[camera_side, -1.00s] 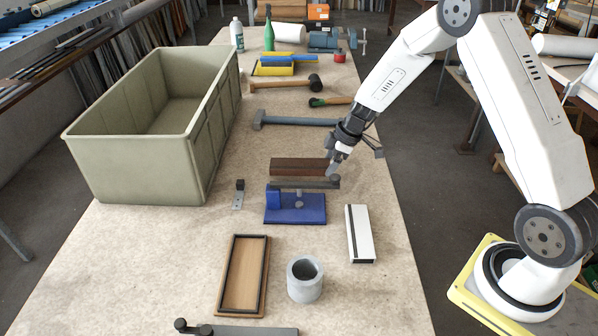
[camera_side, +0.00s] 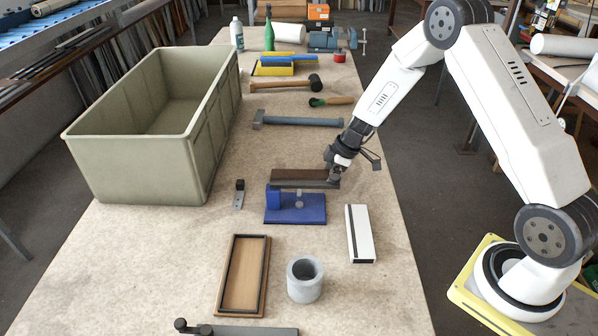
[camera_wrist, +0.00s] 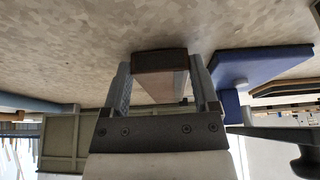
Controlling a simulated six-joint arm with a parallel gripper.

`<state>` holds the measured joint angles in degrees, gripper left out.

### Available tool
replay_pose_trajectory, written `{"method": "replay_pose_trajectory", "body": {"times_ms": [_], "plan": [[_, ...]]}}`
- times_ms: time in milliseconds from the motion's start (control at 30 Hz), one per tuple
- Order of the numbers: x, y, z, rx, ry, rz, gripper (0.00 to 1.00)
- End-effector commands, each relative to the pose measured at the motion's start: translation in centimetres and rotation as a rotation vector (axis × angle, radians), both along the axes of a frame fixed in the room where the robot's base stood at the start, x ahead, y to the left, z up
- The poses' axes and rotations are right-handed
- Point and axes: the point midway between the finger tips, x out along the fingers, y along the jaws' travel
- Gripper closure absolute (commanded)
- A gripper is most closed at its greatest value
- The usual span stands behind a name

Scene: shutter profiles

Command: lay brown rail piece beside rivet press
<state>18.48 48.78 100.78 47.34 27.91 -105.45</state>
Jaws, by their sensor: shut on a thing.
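The brown rail piece (camera_side: 298,174) lies crosswise just behind the blue rivet press (camera_side: 312,212) in the side view. I cannot tell whether the piece touches the table.
A large grey-green crate (camera_side: 203,140) stands at left. A small metal bracket (camera_side: 239,196) lies left of the press. A white block (camera_side: 359,233), a wooden tray (camera_side: 232,275) and a grey cylinder (camera_side: 305,287) are in front. Hammers (camera_side: 298,122) lie behind.

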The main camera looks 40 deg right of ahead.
Motion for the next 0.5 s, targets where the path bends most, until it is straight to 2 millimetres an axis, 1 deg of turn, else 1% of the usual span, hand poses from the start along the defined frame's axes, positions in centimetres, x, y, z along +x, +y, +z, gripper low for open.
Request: {"method": "replay_pose_trajectory", "body": {"times_ms": [100, 133, 200, 500], "plan": [[0.01, 0.0, -0.22, 0.0, 0.0, -0.001, 0.85], [0.0, 0.0, -0.26, 0.0, 0.0, -0.001, 0.2], [0.01, 0.0, -0.22, 0.0, 0.0, 0.0, 0.0], [0.0, 0.0, -0.15, 0.0, 0.0, 0.0, 0.0]]}}
